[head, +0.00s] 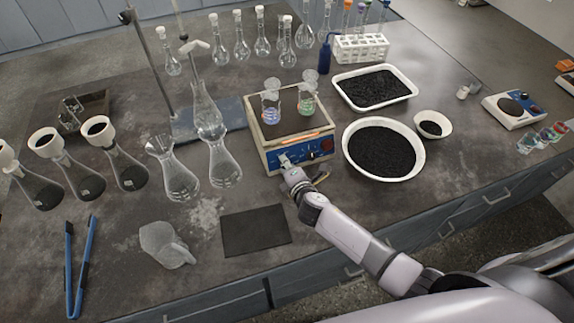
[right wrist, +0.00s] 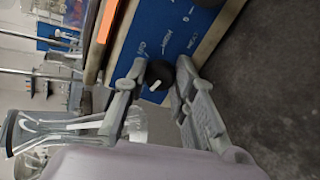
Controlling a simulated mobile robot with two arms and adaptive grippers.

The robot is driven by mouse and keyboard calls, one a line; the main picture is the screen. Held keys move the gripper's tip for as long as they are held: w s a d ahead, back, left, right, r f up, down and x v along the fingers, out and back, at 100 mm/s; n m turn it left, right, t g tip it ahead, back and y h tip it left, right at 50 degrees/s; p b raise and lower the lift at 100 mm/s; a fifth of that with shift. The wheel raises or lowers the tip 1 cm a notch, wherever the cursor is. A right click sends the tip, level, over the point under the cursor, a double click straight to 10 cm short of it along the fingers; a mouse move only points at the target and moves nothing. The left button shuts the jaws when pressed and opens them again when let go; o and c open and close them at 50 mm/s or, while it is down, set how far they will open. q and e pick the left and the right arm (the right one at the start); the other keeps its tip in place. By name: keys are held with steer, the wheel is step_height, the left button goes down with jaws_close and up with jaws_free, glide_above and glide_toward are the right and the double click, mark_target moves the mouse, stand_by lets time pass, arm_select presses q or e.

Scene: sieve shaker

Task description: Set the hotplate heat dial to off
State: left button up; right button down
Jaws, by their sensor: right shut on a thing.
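The hotplate (head: 262,143) is a cream box with a blue front panel (head: 308,152), standing mid-bench. In the right wrist view the blue panel (right wrist: 165,30) shows a black dial (right wrist: 160,72) with a white pointer mark. My right gripper (right wrist: 158,84) is shut on this dial, one finger on each side. In the head view the right gripper (head: 288,164) reaches the left part of the panel and hides the dial. My left gripper is not in view.
A white bowl (head: 346,160) and a white tray (head: 340,92) of black granules stand right of the hotplate. Glass flasks (head: 222,172) stand close on its left. A dark mat (head: 256,231) lies in front. Blue tongs (head: 80,268) lie front left.

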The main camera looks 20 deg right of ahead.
steer(key=c, duration=1.3)
jaws_free()
steer(key=shift+s, duration=0.1)
steer(key=v, duration=1.2)
steer(key=shift+f, duration=0.1)
